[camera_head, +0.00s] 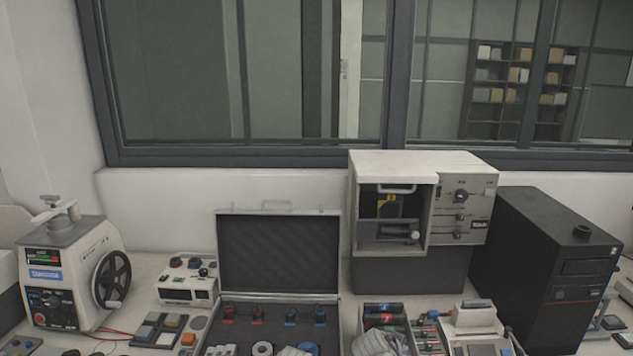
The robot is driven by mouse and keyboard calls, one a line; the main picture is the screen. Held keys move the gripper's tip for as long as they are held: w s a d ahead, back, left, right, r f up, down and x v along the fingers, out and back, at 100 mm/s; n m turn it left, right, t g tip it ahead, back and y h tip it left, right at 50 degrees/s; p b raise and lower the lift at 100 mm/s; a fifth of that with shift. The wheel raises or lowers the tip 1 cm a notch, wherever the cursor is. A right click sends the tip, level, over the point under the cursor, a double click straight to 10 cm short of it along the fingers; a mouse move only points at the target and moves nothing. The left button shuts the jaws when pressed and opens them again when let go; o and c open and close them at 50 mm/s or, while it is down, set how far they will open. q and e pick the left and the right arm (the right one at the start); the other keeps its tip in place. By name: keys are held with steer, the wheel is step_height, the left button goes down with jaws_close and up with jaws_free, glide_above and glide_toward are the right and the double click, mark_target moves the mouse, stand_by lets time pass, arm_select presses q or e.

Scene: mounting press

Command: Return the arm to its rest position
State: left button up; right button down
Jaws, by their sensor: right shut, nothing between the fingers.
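I cannot make out my left gripper. A cream press-like machine (75,265) with a screw clamp on top and a black handwheel stands at the left. A cream cabinet unit (468,190) with an open front chamber, a lever and knobs stands at the back centre-right, well beyond my right gripper.
An open black case (278,253) holds red and blue fittings and pale pieces. A small control box (187,285) and a button pad (158,330) lie left of it. Dark cylinders (384,309) lie in a tray near my right gripper. A black tower (545,265) stands right.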

steer(key=s+a+f+m+g+y, duration=0.2)
steer(key=s+a+f+m+g, duration=0.1)
steer(key=s+a, duration=0.4)
steer(key=s+a+f+m+g+y, duration=0.3)
steer(key=s+a+f+g, duration=0.1)
steer(key=s+a, duration=0.4)
steer(key=shift+s+a, duration=0.25)
steer(key=shift+s, duration=0.55)
steer(key=shift+w+r, duration=0.1)
